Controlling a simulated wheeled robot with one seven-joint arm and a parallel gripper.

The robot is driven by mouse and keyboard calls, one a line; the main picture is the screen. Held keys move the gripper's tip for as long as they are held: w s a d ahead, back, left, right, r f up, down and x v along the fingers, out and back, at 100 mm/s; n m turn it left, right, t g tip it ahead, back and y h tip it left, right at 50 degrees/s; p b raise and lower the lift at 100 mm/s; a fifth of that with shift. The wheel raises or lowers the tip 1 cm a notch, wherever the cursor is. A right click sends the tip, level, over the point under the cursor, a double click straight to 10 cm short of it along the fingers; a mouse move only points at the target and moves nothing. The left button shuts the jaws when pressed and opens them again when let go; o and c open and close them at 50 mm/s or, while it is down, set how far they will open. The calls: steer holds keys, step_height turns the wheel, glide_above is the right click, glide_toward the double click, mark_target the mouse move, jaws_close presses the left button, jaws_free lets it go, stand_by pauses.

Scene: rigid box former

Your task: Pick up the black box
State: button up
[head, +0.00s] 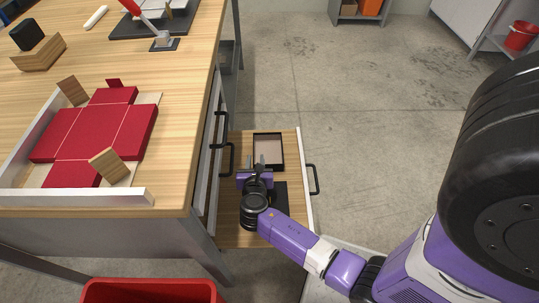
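An open, shallow black box (268,137) with a pale inside lies in the pulled-out drawer (235,238), toward its far end. My gripper (258,161) is over the drawer at the near left corner of this box. Its two fingers look apart, with a small gap between them. I cannot tell whether they touch the box wall. The gripper hides part of the box's near edge. A flat black piece (281,194) lies nearer in the drawer, partly hidden by my arm.
The wooden bench (178,85) stands left of the drawer, with a red flat carton blank (92,132) in a white frame (80,196). A black block (27,35) sits at the bench's far left. A red bin (150,291) stands in front.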

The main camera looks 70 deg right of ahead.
mark_target(268, 152)
steer(key=b+x, duration=0.1)
steer(key=x, duration=0.3)
steer(key=w+b+x, duration=0.1)
steer(key=x, duration=0.3)
steer(key=shift+a+b, duration=0.1)
steer(key=shift+b, duration=0.3)
steer(key=shift+c, duration=0.2)
jaws_close()
stand_by(0.9)
